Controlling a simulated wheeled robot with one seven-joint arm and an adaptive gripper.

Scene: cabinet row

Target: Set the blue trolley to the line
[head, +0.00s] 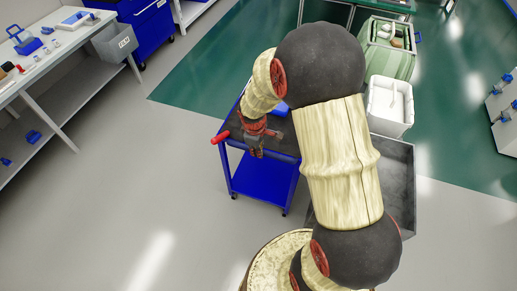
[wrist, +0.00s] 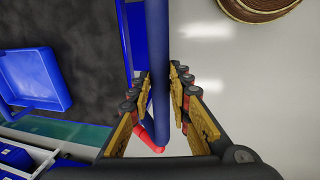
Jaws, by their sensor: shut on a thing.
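The blue trolley (head: 264,178) stands on the grey floor in the middle of the head view, with a dark top and a blue lower shelf. My arm hides part of its top. Its blue handle bar (wrist: 160,60) runs up the middle of the wrist view and has a red end (head: 220,137). My gripper (head: 256,148) is at the handle side of the trolley. In the wrist view its fingers (wrist: 161,88) lie on both sides of the bar, shut on it. No separate painted line is clear; a green floor area (head: 190,92) meets the grey floor behind the trolley.
A blue tray (wrist: 35,78) lies on the dark trolley top. A white bin (head: 389,106), a green container (head: 390,62) and a grey tub (head: 402,170) stand to the right. A workbench (head: 60,58) is at the left. The grey floor at front left is clear.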

